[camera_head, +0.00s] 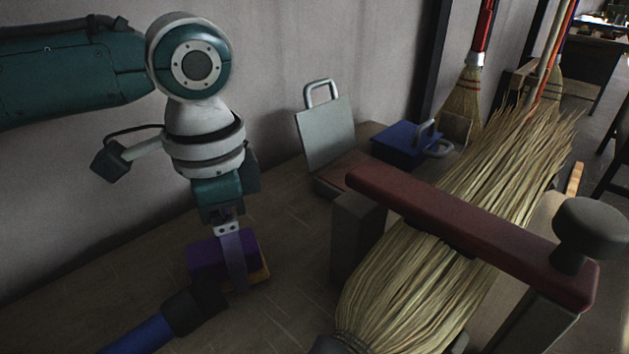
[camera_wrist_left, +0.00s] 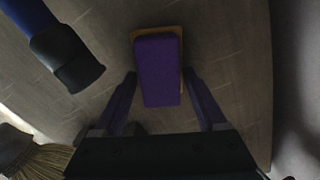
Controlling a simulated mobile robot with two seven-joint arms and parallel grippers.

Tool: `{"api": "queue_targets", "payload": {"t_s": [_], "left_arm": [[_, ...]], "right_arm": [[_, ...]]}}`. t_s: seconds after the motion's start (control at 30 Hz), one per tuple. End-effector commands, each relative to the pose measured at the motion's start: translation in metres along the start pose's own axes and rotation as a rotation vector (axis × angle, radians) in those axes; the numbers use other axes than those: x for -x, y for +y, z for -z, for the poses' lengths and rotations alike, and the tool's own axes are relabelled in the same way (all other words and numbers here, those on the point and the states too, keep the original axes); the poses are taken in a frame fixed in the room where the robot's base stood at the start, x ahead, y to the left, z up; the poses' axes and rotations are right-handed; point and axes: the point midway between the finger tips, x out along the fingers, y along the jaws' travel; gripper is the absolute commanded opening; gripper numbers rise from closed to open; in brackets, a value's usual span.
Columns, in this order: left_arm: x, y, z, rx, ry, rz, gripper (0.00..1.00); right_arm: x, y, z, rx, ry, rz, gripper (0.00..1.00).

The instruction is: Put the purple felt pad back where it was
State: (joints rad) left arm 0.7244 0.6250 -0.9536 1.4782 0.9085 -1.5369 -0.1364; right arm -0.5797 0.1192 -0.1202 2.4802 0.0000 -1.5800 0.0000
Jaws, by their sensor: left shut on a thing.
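The purple felt pad (camera_head: 207,258) is a thick block at the lower left of the head view. In the left wrist view the pad (camera_wrist_left: 158,70) lies between the two fingers. My left gripper (camera_head: 237,275) points down and is shut on the pad. A tan piece (camera_head: 263,271) shows under the pad's edge; in the wrist view its rim (camera_wrist_left: 155,30) shows around the pad's far end. I cannot tell whether the pad touches it. My right gripper is not in view.
A blue tool with a black end (camera_head: 195,305) lies close to the pad. A broom head (camera_head: 420,285) sits under a red clamp bar (camera_head: 470,225) at right. A grey plate with a handle (camera_head: 325,135) and a blue box (camera_head: 405,145) stand behind. Bare tabletop (camera_head: 300,240) lies between.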

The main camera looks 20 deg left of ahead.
Motion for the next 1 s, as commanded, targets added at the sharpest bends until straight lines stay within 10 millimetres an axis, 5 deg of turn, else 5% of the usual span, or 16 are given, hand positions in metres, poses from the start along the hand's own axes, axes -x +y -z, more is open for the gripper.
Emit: {"api": "queue_targets", "payload": {"t_s": [0.33, 0.37, 0.57, 0.83, 1.0], "left_arm": [[-0.007, 0.001, 0.000, 0.000, 0.001, -0.001, 0.30], [-0.006, 0.000, 0.000, 0.000, 0.001, -0.001, 0.78], [-0.006, 0.000, 0.000, 0.000, 0.001, 0.000, 1.00], [-0.004, 0.000, 0.000, 0.000, 0.002, 0.001, 1.00], [0.019, -0.001, 0.001, 0.000, 0.005, 0.002, 1.00]], "right_arm": [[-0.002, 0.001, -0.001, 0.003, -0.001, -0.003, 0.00], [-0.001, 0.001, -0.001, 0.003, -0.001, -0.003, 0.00], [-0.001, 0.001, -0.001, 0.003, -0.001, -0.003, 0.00], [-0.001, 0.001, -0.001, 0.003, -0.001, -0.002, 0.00], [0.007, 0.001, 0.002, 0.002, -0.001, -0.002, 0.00]]}}
